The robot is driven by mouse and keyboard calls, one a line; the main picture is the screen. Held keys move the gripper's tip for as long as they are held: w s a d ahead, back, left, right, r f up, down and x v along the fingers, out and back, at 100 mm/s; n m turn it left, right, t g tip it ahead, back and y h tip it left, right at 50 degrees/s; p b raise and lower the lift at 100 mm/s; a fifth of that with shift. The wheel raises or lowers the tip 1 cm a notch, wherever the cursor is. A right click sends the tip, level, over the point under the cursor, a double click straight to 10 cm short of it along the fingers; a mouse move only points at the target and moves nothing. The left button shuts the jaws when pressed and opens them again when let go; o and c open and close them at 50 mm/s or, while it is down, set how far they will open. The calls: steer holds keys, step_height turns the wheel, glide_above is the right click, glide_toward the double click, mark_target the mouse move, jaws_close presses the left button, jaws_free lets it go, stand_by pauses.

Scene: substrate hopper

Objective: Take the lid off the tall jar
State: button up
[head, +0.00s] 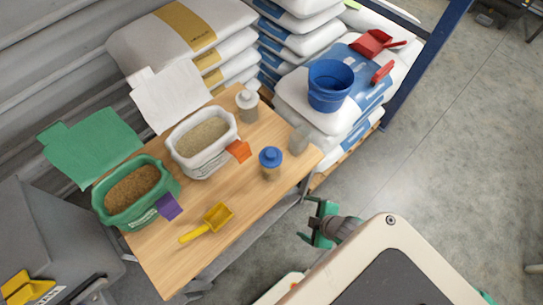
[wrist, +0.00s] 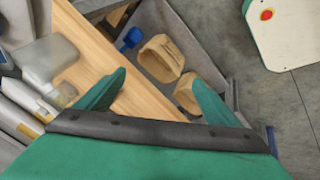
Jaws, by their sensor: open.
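In the head view a clear jar with a blue lid (head: 270,157) stands upright on the wooden table (head: 255,205). A second jar with a pale grey lid (head: 247,100) stands farther back. A lidless-looking translucent container (head: 298,140) stands near the table's right end. I cannot tell for sure which one is the tall jar. My gripper (head: 320,222) is off the table's right edge, apart from all of them. In the wrist view my gripper (wrist: 160,98) is open with nothing between its fingers. A translucent container (wrist: 47,60) shows at the left there.
A white tub (head: 204,168), a green tub (head: 104,205) and a yellow scoop (head: 208,222) share the table. A blue bucket (head: 330,85) and red scoops (head: 374,43) sit on stacked sacks behind.

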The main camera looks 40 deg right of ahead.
steer(key=w+d+r+n+g, duration=0.2)
steer(key=w+d, duration=0.3)
steer(key=n+g, duration=0.4)
steer(key=n, duration=0.4)
glide_toward(271, 153)
steer(key=shift+a, duration=0.3)
steer(key=shift+s+d+f, duration=0.1)
steer(key=shift+d+f, duration=0.05)
steer(key=shift+f, duration=2.4)
steer(key=shift+d+f, duration=0.1)
steer(key=shift+f, duration=2.5)
steer(key=c, duration=1.1)
